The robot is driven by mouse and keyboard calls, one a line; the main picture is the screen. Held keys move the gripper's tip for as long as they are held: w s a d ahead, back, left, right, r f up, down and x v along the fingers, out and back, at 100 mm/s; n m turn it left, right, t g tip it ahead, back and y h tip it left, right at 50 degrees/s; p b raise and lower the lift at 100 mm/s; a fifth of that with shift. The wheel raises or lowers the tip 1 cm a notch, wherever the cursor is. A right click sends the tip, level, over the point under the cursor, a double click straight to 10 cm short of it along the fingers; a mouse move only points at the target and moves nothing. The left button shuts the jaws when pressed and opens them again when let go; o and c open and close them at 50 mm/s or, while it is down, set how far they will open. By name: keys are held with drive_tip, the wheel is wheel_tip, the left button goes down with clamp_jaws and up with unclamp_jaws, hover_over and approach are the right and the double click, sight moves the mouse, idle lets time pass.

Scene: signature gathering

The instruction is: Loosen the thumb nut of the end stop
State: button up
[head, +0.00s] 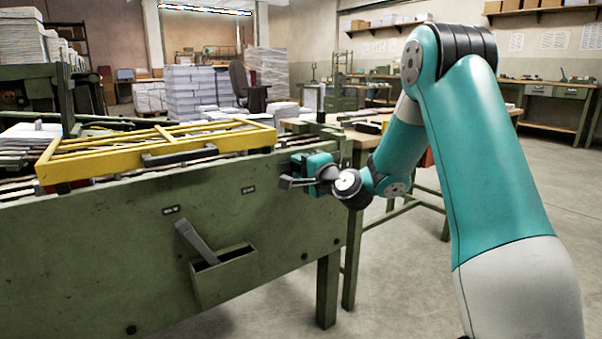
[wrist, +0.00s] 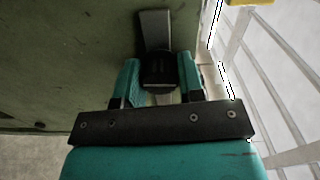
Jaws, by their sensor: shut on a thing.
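My gripper (head: 312,167) is at the right end of the green machine, beside its upper edge. In the wrist view its two teal fingers (wrist: 160,68) stand on either side of a dark, rounded thumb nut (wrist: 160,75) and are shut on it. A grey metal piece of the end stop (wrist: 154,30) runs from the nut up the picture. In the head view a grey bar (head: 290,182) sticks out left of the gripper. The nut itself is hidden there behind the fingers.
The yellow guard frame (head: 60,171) lies over the machine top, left of the gripper. A green holder (head: 225,279) with a grey-handled tool (head: 196,240) is on the machine's front panel (head: 90,260). A wooden-topped table (head: 365,139) stands behind my arm. The floor at front right is clear.

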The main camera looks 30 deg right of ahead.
drive_tip(key=shift+f+n, duration=0.1)
drive_tip(key=shift+n, duration=0.5)
drive_tip(key=o, duration=0.9)
drive_tip(key=shift+s, duration=0.1)
drive_tip(key=s+b, duration=0.3)
drive_tip(key=s, duration=0.2)
drive_tip(key=s+b, duration=0.4)
drive_tip(key=s, duration=0.2)
drive_tip(key=s+b, duration=0.4)
drive_tip(key=s, duration=0.2)
drive_tip(key=shift+s+d, duration=0.15)
drive_tip(key=shift+d, duration=0.1)
